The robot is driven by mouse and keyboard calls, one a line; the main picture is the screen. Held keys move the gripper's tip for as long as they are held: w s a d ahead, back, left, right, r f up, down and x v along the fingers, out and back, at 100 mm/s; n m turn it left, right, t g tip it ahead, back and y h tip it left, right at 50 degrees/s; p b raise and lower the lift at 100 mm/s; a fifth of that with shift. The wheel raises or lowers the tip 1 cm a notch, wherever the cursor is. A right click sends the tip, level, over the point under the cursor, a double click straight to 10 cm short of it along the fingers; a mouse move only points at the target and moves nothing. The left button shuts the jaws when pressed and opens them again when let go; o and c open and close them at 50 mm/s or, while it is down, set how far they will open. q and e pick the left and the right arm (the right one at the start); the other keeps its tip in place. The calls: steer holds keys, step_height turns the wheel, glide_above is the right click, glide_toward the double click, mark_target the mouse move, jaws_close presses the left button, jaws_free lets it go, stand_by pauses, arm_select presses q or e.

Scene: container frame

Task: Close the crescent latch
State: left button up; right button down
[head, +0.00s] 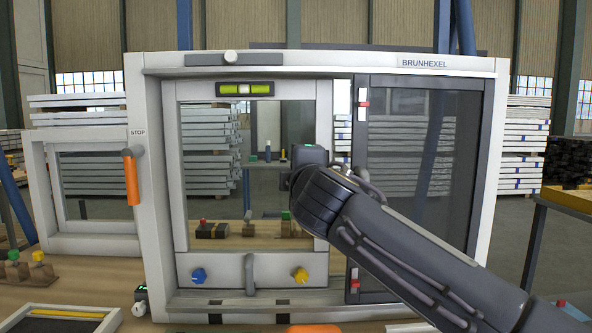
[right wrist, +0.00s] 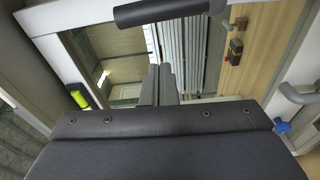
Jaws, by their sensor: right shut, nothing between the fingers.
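The window unit's light inner sash (head: 180,165) stands in a white outer frame (head: 153,230). My right gripper (head: 309,157) is in front of the sash's right stile; its fingertips are hidden in the head view. In the right wrist view its dark fingers (right wrist: 159,78) are together and empty. A dark cylindrical grip (right wrist: 165,12) with a pale mount crosses the top of that view, beyond and apart from the fingertips. It may be the crescent latch's lever, but I cannot be sure. My arm covers that area in the head view. My left gripper is not in view.
A grey pull handle (head: 250,274), blue knob (head: 199,275) and yellow knob (head: 300,275) project from the lower panel. A green level (head: 245,89) is on top. An orange handle (head: 130,180) sits at left, a dark panel (head: 425,150) behind my arm.

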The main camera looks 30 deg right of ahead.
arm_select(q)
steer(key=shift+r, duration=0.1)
arm_select(e)
steer(key=v, duration=0.7)
steer(key=shift+s, duration=0.4)
